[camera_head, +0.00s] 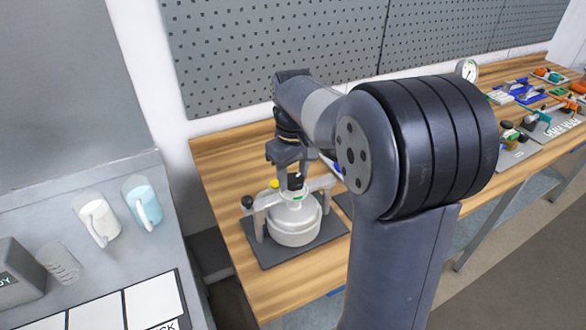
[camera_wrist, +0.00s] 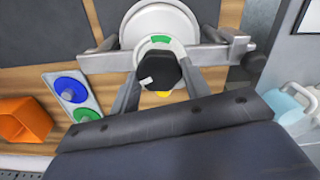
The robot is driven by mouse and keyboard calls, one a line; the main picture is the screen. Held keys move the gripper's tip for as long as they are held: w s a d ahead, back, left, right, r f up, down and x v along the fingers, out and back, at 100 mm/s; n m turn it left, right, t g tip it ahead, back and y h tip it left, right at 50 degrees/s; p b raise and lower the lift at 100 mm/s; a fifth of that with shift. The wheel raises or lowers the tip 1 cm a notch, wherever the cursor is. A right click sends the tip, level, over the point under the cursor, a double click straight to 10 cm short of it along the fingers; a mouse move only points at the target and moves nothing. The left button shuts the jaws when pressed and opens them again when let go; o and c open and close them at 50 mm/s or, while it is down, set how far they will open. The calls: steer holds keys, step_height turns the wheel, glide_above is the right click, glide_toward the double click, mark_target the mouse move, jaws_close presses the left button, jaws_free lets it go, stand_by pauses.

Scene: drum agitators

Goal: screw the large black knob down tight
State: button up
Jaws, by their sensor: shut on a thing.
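The large black knob (camera_wrist: 158,70), with a white mark on its top, stands at the centre of the drum agitator (camera_head: 297,227). My gripper (camera_wrist: 161,78) is shut on this knob, with one finger on each side of it in the wrist view. In the head view my gripper (camera_head: 291,168) points down at the knob (camera_head: 295,181) from above and partly hides it. A pale disc with a green mark (camera_wrist: 160,39) lies under the knob. I cannot tell how far down the knob is screwed.
A grey clamp bar (camera_wrist: 100,62) crosses the agitator, with a smaller black knob (camera_head: 247,202) at one end. A yellow knob (camera_head: 274,184) is close by. Mugs (camera_head: 98,221) stand at left.

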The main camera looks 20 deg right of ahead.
mark_target(294, 178)
steer(key=m, duration=0.2)
steer(key=m+p, duration=0.1)
steer(key=m, duration=0.1)
steer(key=shift+r+m, duration=0.2)
steer(key=shift+m, duration=0.1)
steer(key=shift+w+d+m+p, duration=0.1)
steer(key=shift+m+p, duration=0.45)
steer(key=shift+m, duration=1.35)
steer(key=o, duration=1)
steer(key=shift+f, duration=0.1)
step_height(294, 178, up, 11)
steer(key=shift+b, duration=0.3)
steer(key=shift+f, duration=0.2)
